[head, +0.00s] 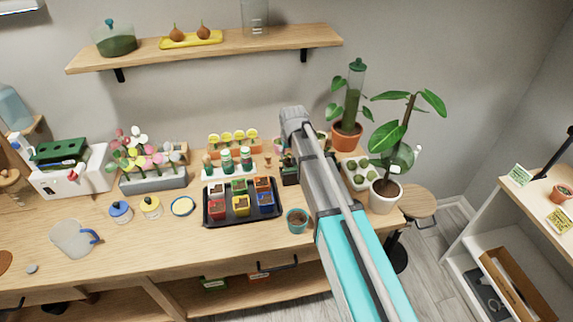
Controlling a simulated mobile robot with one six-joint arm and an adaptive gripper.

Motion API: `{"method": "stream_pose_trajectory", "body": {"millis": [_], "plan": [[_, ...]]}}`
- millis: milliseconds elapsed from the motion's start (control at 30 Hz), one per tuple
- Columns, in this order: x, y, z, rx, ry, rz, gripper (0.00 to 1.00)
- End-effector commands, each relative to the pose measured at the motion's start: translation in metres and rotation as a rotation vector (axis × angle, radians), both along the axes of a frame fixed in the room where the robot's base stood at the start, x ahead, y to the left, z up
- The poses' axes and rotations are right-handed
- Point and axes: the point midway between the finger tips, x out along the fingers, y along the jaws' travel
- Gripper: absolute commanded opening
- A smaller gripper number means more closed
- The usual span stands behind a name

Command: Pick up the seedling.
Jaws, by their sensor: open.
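I cannot make out a clear seedling in the head view. A black tray (243,220) on the wooden bench holds several small coloured pots, among them a red pot (218,209), a yellow pot (241,205) and a blue pot (265,200). What grows in them is too small to tell. A teal pot (297,220) with dark soil stands just right of the tray. My arm reaches up across the right part of the bench and covers what lies behind it. My gripper cannot be made out; it seems hidden by the arm.
A dark small holder (289,174) stands partly behind my arm. A potted plant (384,195) and a terracotta pot (346,136) stand at right. A wall shelf (210,48) hangs above.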

Motion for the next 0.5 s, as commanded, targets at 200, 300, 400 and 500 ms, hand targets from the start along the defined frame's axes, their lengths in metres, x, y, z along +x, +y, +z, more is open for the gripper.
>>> {"method": "stream_pose_trajectory", "body": {"millis": [200, 300, 400, 500], "plan": [[0.002, 0.001, -0.008, 0.0, 0.0, 0.0, 0.55], [0.004, 0.001, -0.015, 0.0, 0.0, 0.0, 0.55], [0.006, 0.003, -0.023, 0.0, 0.0, 0.0, 0.55], [0.009, 0.004, -0.03, 0.0, 0.0, 0.0, 0.55]]}}
